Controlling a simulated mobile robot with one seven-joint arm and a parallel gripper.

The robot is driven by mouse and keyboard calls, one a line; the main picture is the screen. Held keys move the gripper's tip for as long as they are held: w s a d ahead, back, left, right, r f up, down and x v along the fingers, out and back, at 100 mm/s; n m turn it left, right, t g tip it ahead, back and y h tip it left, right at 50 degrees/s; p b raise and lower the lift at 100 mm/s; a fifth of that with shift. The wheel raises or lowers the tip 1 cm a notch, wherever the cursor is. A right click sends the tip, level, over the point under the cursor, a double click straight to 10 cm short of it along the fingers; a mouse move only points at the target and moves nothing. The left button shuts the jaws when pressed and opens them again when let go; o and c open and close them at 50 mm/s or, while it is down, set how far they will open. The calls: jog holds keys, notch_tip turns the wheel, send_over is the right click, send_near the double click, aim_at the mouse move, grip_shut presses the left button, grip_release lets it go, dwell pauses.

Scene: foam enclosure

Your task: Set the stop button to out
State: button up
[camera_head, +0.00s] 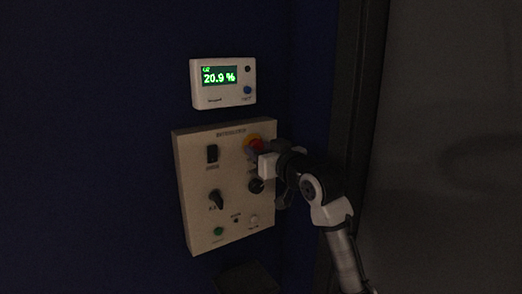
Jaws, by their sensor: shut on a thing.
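The stop button (256,143) is the red knob with a yellow surround at the upper right of the beige control panel (187,190). My gripper (262,160) is at the button, coming in from the right. It is shut on the button, and its white and dark parts cover the button's lower side. Only the top of the red knob and some of the yellow ring show. Whether the button is in or out cannot be told from this view.
The panel also carries a black rocker switch (212,153), a black rotary knob (216,199), another black knob (256,185) just below my gripper, and a green button (218,231). A white meter (223,84) reading 20.9 % hangs above. A dark vertical frame (356,90) stands to the right.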

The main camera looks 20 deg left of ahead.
grip_shut()
jog(key=shift+v, duration=0.8)
jog(key=o, duration=1)
grip_release()
jog(key=shift+o, duration=0.2)
jog(key=shift+s+d, duration=0.1)
jog(key=b+v, duration=0.4)
jog(key=v, duration=0.9)
jog(key=shift+s+d, duration=0.25)
jog(key=shift+d, duration=0.05)
